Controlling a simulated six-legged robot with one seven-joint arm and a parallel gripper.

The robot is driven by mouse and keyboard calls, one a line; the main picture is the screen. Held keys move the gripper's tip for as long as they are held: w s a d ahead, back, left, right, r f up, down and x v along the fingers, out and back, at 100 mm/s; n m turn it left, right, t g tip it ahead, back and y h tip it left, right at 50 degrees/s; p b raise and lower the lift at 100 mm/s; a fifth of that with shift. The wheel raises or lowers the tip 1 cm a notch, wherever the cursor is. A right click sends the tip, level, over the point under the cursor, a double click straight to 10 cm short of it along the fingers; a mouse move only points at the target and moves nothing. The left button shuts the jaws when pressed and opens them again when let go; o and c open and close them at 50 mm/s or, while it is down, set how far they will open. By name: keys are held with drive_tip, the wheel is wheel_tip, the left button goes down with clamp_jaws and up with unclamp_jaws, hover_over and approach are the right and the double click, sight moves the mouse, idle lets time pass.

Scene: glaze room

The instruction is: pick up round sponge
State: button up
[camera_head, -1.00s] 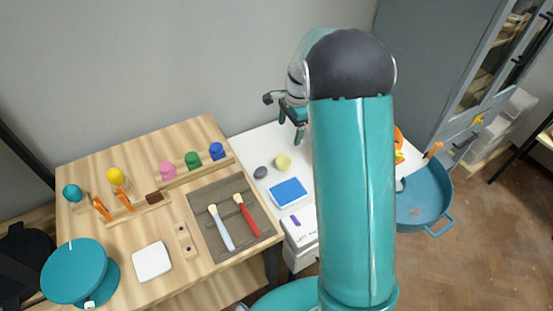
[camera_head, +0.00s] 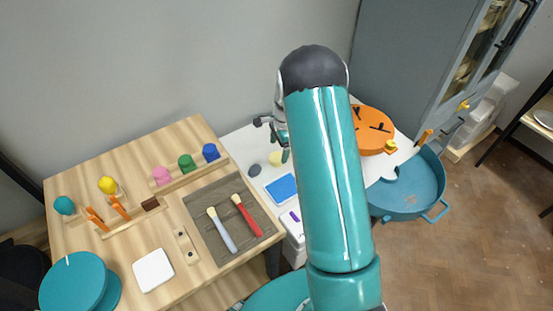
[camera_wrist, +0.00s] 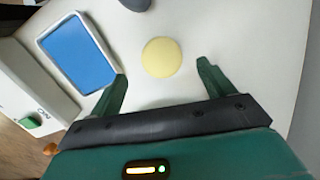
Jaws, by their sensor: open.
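The round sponge is a pale yellow disc. In the wrist view the round sponge (camera_wrist: 161,57) lies on the white table (camera_wrist: 225,30), just beyond and between my fingertips. My gripper (camera_wrist: 162,75) is open with its two green fingers apart and nothing between them. In the head view the sponge (camera_head: 275,158) shows on the white table beside my gripper (camera_head: 284,150), partly covered by it. My arm hides part of the table there.
A blue pad in a white tray (camera_wrist: 42,42) lies left of the sponge, and a dark grey oval object (camera_head: 254,169) lies near it. An orange disc (camera_head: 374,130) is right of my arm. A blue basin (camera_head: 415,200) stands at the right. A wooden table (camera_head: 130,225) holds brushes and knobs.

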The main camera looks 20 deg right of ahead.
sight(277, 156)
drive_tip(key=f, duration=0.5)
drive_tip(key=shift+w+a, duration=0.15)
drive_tip(key=shift+a, duration=0.15)
drive_tip(key=shift+r, duration=0.1)
drive_tip(key=shift+c, duration=0.2)
drive_tip(key=c, duration=1)
